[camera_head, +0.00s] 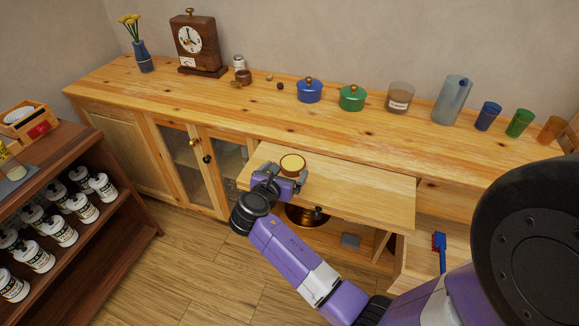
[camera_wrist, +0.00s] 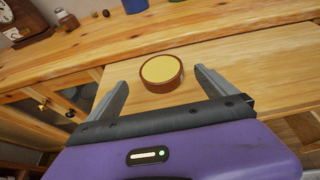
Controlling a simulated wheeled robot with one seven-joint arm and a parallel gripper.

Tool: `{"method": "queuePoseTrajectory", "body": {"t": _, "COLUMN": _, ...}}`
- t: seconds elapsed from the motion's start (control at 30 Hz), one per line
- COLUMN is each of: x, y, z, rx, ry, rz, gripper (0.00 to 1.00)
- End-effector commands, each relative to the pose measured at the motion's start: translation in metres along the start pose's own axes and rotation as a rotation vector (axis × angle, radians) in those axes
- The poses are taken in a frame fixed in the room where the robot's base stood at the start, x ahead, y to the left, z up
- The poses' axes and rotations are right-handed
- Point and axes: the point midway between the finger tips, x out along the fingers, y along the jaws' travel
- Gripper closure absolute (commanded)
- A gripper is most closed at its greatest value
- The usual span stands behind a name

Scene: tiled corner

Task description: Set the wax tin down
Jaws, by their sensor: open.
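The wax tin (camera_head: 292,165) is a short round tin with a yellow top and a brown side. It rests on the pull-out wooden board (camera_head: 370,195) at the front of the long cabinet. In the wrist view the wax tin (camera_wrist: 162,73) sits just beyond and between my fingers, with clear gaps on both sides. My gripper (camera_head: 287,178) is open, low over the board, and its fingers (camera_wrist: 160,88) are apart and touch nothing that I can see. The tin's underside is hidden.
The cabinet top holds a blue pot (camera_head: 310,91), a green pot (camera_head: 352,99), a candle glass (camera_head: 399,98), a tall vase (camera_head: 451,101) and a clock (camera_head: 196,42). A dark shelf (camera_head: 110,222) with several white bottles stands at left. The board's right part is bare.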

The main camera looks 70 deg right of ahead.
Motion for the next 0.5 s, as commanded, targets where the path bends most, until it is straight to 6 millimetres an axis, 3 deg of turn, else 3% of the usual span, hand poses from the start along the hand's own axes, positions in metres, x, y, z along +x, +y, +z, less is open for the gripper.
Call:
{"method": "queuePoseTrajectory", "body": {"t": 0.2, "x": -0.042, "y": 0.0, "z": 0.0, "rx": 0.0, "ry": 0.001, "rz": 0.001, "gripper": 0.04}}
{"method": "queuePoseTrajectory", "body": {"t": 0.4, "x": -0.062, "y": 0.0, "z": 0.0, "rx": 0.001, "ry": 0.001, "rz": 0.001, "gripper": 0.04}}
{"method": "queuePoseTrajectory", "body": {"t": 0.5, "x": -0.071, "y": 0.001, "z": -0.011, "rx": 0.024, "ry": 0.022, "rz": 0.026, "gripper": 0.04}}
